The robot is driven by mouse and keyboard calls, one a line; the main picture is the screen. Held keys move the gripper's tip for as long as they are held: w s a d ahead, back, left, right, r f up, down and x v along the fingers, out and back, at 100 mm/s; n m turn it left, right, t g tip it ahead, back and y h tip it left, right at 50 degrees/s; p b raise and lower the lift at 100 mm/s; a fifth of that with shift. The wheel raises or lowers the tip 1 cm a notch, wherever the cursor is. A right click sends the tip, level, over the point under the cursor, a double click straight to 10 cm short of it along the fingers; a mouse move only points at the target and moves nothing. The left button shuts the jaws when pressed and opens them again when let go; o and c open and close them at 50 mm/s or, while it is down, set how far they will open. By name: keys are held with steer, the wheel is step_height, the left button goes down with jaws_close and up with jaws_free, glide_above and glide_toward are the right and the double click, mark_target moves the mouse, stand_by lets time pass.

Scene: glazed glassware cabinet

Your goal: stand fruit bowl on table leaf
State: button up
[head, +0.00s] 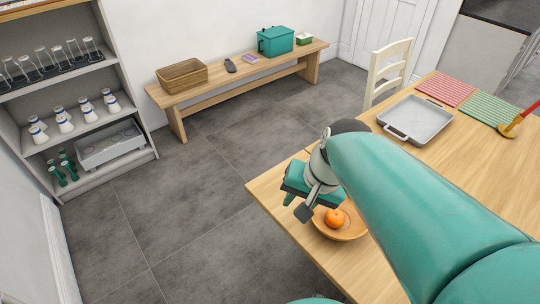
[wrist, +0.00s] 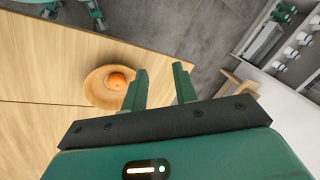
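The fruit bowl (head: 351,234) is a shallow wooden bowl with an orange (head: 335,218) in it, near the table's edge. It also shows in the wrist view (wrist: 94,91), left of my fingers. My gripper (head: 298,206) is beside the bowl, at the table's edge. A seam crosses the wooden table top (wrist: 40,130) at the bowl. Which side is the table leaf is unclear.
A grey tray (head: 414,120), red mat (head: 446,88), green mat (head: 488,109) and a ladle (head: 512,126) are farther along the table. A cream chair (head: 390,68) stands behind it. A bench (head: 235,75) and glassware shelves (head: 75,85) are across the open floor.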

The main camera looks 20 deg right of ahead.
steer(key=s+a+r+n+t+h, duration=0.1)
steer(key=a+r+n+t+h, duration=0.1)
steer(key=r+n, duration=0.4)
steer(key=shift+s+a+n, duration=0.15)
steer(key=shift+a+n, duration=0.15)
steer(key=shift+a, duration=0.35)
stand_by(0.4)
